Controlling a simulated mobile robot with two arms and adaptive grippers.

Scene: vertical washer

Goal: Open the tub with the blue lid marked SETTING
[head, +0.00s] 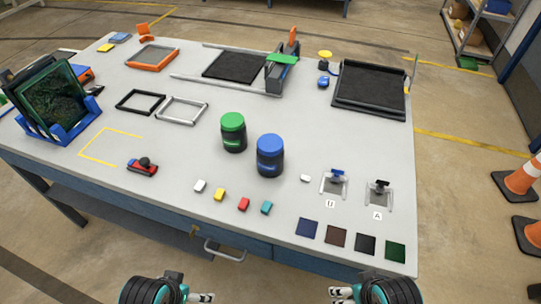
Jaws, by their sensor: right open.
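A dark tub with a blue lid (270,155) stands upright near the middle of the table, its lid on. A blue label band shows on its front, but its lettering is too small to read. A similar dark tub with a green lid (233,132) stands just behind it to the left. My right gripper (343,293) is open and empty beyond the table's front edge, well below the tubs in the picture. My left gripper (202,297) is also off the front edge, apart from both tubs; its fingers are partly cut off by the frame bottom.
Small coloured blocks (244,204) lie in front of the tubs. Two small clamp fixtures (334,184) and several dark square swatches (365,244) are at the right. Empty frames (182,111) lie left of the tubs. A drawer handle (225,250) juts from the front edge.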

